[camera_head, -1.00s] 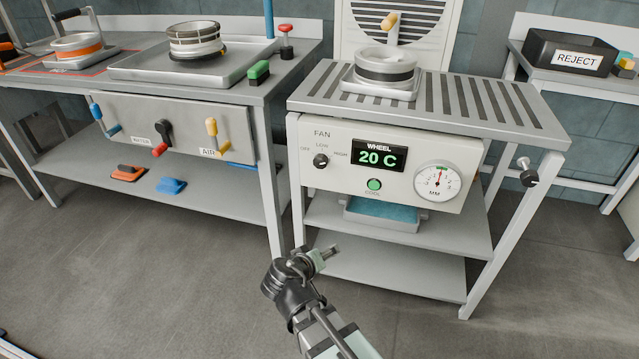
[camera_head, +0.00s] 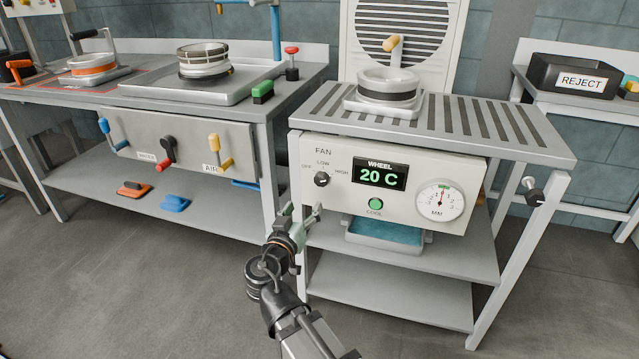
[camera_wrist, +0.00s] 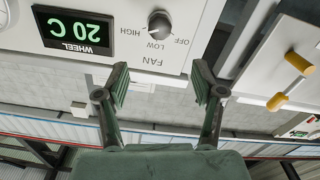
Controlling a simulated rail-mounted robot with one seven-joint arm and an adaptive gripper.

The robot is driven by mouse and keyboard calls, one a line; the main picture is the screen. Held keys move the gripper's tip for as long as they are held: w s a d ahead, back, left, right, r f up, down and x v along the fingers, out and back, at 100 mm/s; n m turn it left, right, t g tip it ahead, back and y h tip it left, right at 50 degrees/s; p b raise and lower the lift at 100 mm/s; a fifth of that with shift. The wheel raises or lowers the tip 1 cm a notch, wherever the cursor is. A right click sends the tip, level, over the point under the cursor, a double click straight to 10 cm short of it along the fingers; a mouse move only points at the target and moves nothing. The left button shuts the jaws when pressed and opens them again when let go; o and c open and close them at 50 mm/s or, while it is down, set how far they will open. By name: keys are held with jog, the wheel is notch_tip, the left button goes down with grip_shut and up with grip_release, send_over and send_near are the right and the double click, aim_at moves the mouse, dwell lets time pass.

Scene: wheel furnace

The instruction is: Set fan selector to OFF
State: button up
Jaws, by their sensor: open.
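The fan selector (camera_head: 321,179) is a small black round knob at the left of the white control panel (camera_head: 340,211). OFF is printed to its left, LOW above and HIGH to its right. The knob also shows upside down at the top of the wrist view (camera_wrist: 160,24). A small light mark on it seems to lie on the HIGH side, but I cannot tell its exact setting. My gripper (camera_head: 303,211) is below and left of the knob in the head view. In the wrist view, its two fingers (camera_wrist: 158,83) are apart and empty, with the knob beyond them.
The panel also has a display reading 20 C (camera_head: 380,174), a green COOL button (camera_head: 376,204) and a dial gauge (camera_head: 440,200). A slatted top (camera_head: 470,113) overhangs it. A left bench panel (camera_head: 190,143) carries levers.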

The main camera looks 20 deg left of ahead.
aim_at(320, 181)
jog(key=w+b, duration=0.1)
jog(key=w, duration=1.2)
jog(key=shift+w+a+b, duration=0.1)
jog(key=shift+a+b, duration=0.05)
jog(key=shift+b, duration=0.2)
jog(key=c, duration=1.1)
